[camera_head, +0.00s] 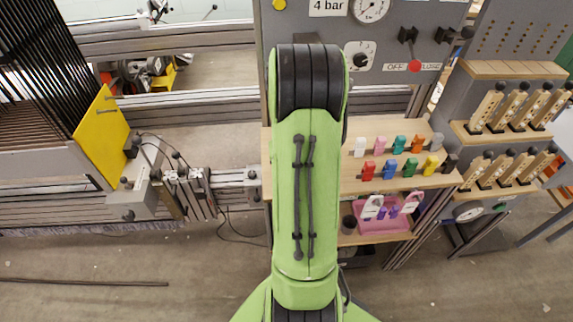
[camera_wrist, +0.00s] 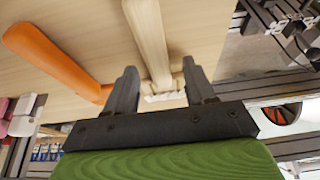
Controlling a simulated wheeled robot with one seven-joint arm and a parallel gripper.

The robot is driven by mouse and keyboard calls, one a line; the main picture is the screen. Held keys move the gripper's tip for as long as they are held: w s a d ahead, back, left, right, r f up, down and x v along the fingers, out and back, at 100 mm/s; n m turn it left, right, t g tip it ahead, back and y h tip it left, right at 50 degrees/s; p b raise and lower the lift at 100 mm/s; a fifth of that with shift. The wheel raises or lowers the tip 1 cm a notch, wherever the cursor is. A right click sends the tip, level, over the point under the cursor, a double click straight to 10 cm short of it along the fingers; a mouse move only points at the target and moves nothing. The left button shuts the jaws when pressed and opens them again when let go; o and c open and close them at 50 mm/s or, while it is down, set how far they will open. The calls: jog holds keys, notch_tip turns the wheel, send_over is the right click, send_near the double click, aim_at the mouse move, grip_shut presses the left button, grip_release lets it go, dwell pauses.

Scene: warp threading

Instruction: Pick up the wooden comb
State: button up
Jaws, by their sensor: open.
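In the wrist view, a pale wooden piece that looks like the wooden comb (camera_wrist: 148,35) runs down from the top edge in front of a light wood board (camera_wrist: 85,20). Its lower end shows a whitish toothed or bristled edge between my fingers. My gripper (camera_wrist: 159,68) is open, with one dark finger on each side of this piece. I cannot tell how deep the piece sits between the fingers. In the head view my green arm hides the gripper and the comb.
An orange handle (camera_wrist: 55,60) lies left of my gripper in the wrist view. In the head view, a shelf with coloured clips (camera_head: 390,168) and a pink tray (camera_head: 383,226) stand right of my arm. A yellow plate (camera_head: 103,137) and metal rails are at left.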

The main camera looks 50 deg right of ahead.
jog(key=shift+f, duration=0.1)
jog(key=shift+c, duration=0.4)
grip_shut()
